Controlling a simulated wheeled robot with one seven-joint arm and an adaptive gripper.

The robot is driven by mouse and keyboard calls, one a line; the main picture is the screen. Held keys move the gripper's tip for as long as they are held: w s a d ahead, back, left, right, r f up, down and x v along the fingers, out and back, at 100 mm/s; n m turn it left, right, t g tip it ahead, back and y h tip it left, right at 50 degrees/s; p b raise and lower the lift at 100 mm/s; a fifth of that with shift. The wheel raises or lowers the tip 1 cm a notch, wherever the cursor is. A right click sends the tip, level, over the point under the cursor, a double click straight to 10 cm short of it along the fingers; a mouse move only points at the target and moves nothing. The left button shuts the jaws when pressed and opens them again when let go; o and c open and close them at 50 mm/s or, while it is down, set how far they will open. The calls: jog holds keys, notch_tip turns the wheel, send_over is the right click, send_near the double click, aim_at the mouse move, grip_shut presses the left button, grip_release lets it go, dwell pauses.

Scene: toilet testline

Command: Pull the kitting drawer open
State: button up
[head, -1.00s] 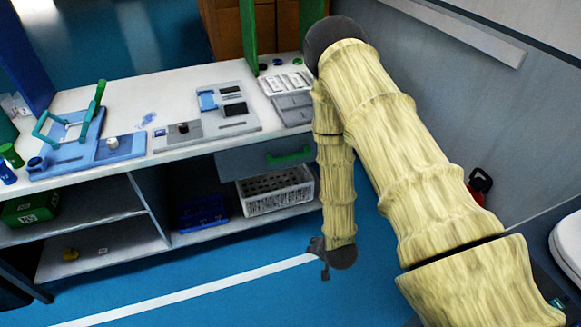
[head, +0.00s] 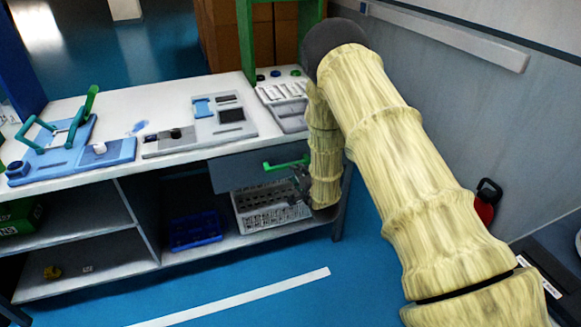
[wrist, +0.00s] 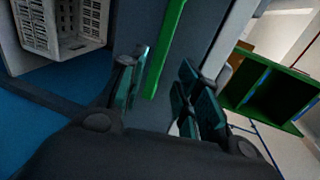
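The kitting drawer (head: 236,173) is a grey front under the right part of the workbench and looks closed. Its green bar handle (head: 287,164) shows left of my forearm, and also in the wrist view (wrist: 164,48). My gripper (head: 301,178) is at the right end of the handle, partly hidden by my arm. In the wrist view my gripper (wrist: 162,76) is open, with one finger on each side of the handle's line. I see a gap between the fingers and the bar; whether the bar is deep between them I cannot tell.
A light grey crate (head: 270,212) and a blue tray (head: 195,230) stand on the shelf below the drawer. The worktop (head: 180,105) above carries several fixtures. A bench leg (head: 341,205) is close right of my gripper. The blue floor (head: 300,300) in front is clear.

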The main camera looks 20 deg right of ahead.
jog(key=x, duration=0.8)
jog(key=shift+w, duration=0.15)
grip_shut()
